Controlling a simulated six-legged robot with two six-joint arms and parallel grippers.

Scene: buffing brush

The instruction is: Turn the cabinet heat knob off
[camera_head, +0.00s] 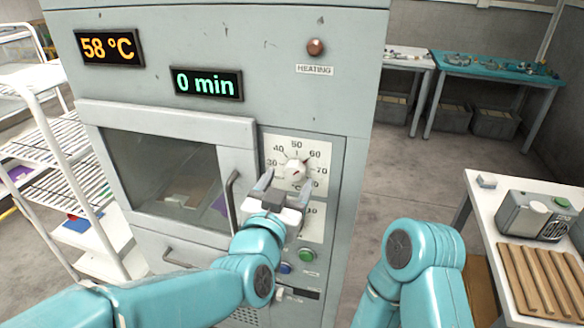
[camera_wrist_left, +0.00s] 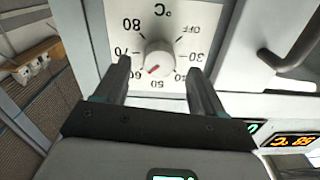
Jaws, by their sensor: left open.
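The heat knob (camera_head: 295,172) is a round pale knob on a white dial plate on the front of the grey cabinet (camera_head: 225,50). In the left wrist view the knob (camera_wrist_left: 157,58) shows a red mark pointing between 50 and 60, close to 60. OFF is on the dial's opposite side. My left gripper (camera_head: 287,181) is in front of the dial. Its open fingers lie either side of the knob in the left wrist view (camera_wrist_left: 158,68), with gaps visible. Contact is not visible. My right arm shows at the bottom, but its gripper is out of frame.
The displays read 58 °C (camera_head: 109,47) and 0 min (camera_head: 206,83). A door handle (camera_head: 232,198) stands out left of the dial. Green (camera_head: 307,255) and blue (camera_head: 285,268) buttons sit below. A table (camera_head: 490,215) with a grey device (camera_head: 534,216) stands at the right.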

